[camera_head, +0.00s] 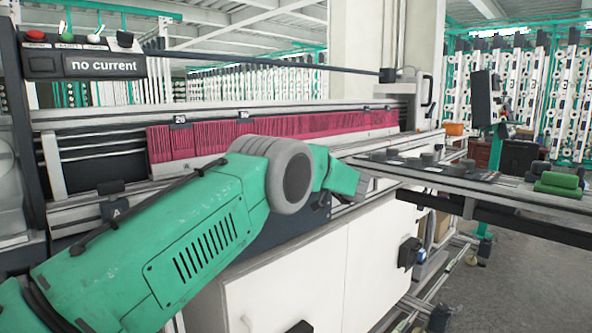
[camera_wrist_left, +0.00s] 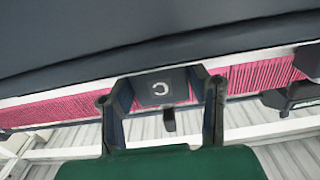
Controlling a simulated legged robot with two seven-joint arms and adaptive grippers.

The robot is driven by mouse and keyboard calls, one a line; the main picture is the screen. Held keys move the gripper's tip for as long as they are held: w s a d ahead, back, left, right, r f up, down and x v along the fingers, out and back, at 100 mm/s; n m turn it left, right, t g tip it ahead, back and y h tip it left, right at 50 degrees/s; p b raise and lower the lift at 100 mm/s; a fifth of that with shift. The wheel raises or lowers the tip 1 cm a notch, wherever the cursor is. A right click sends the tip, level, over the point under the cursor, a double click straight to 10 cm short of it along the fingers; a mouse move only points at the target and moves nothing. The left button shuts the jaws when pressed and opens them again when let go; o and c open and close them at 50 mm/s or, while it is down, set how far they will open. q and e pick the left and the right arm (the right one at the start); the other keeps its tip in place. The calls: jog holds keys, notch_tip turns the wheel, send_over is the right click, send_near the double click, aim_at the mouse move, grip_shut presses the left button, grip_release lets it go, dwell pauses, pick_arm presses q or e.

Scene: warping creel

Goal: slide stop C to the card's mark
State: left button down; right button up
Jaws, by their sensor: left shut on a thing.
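Stop C (camera_wrist_left: 161,89) is a dark block with a white letter C in the left wrist view, in front of the magenta strip. My left gripper (camera_wrist_left: 164,104) has a finger on each side of it and is shut on it. A small dark tab hangs below the block. In the head view my green left arm reaches across the machine, and its fingers and stop C are hidden. A dark stop marked A (camera_head: 115,209) sits on the rail at the left. I cannot make out the card or its mark. My right gripper is out of view.
A "no current" sign (camera_head: 103,66) is at the upper left. A side shelf (camera_head: 460,180) holds dark round pieces and a green roll (camera_head: 557,184).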

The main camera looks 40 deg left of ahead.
pick_arm(q)
jog(key=shift+s, duration=0.2)
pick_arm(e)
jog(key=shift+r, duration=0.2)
pick_arm(q)
jog(key=c, duration=0.8)
grip_release()
jog(key=shift+w, duration=0.1)
jog(key=shift+c, duration=0.2)
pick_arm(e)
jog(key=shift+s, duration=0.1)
pick_arm(q)
jog(key=shift+d, duration=0.25)
jog(key=d, duration=1.1)
jog(key=shift+s+d, duration=0.2)
jog(key=shift+s, duration=0.25)
jog(key=shift+a+f, duration=0.1)
jog(key=shift+f, duration=0.05)
